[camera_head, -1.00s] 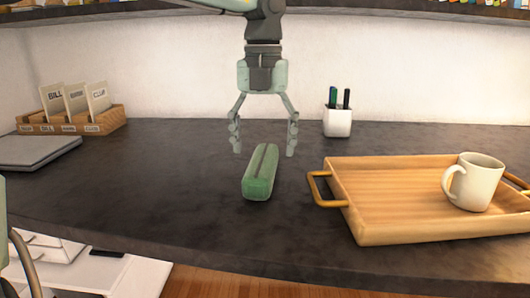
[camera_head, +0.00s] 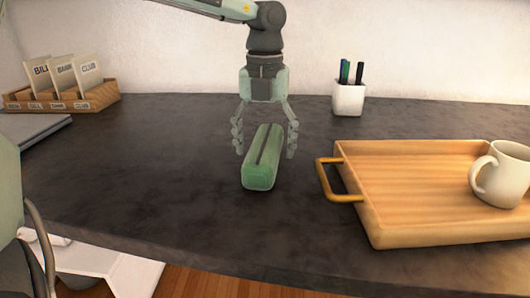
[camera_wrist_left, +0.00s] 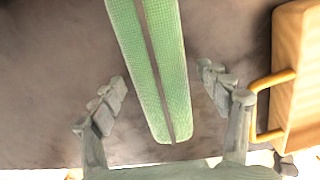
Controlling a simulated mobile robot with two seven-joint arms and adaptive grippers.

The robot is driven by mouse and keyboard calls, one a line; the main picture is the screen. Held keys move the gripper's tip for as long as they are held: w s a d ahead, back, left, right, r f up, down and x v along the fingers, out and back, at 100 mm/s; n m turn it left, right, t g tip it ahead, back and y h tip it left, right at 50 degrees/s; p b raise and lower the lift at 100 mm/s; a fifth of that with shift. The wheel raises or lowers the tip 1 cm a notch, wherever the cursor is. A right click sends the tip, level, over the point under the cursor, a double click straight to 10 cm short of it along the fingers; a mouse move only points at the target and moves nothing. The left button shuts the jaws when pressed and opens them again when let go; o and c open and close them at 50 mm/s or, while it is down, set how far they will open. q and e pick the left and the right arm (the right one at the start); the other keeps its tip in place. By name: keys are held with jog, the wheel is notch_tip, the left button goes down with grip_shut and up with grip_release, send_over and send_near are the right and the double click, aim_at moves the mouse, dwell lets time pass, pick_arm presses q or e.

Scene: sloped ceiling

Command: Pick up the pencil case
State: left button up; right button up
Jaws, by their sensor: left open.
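The green pencil case (camera_head: 262,170), with a dark zip along its top, lies lengthwise on the dark counter near the middle of the head view. My left gripper (camera_head: 265,152) is open above and around its far part, one finger on each side. In the left wrist view the pencil case (camera_wrist_left: 155,65) runs between the open fingers of the left gripper (camera_wrist_left: 163,95), with a gap on both sides. Whether the fingers are level with the case is hard to tell. My right gripper is not recognisable in these views.
A wooden tray (camera_head: 385,225) with a brass handle (camera_head: 326,181) and a white mug (camera_head: 500,175) stands at the right. A white pen cup (camera_head: 349,98) stands behind. A card holder (camera_head: 65,98) and a grey flat item (camera_head: 30,129) are at the left. The counter (camera_head: 150,170) between is clear.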

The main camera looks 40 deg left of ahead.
pick_arm(q)
jog(key=shift+f, duration=0.25)
jog(key=c, duration=1.4)
jog(key=shift+o, duration=0.2)
jog(key=shift+r, duration=0.15)
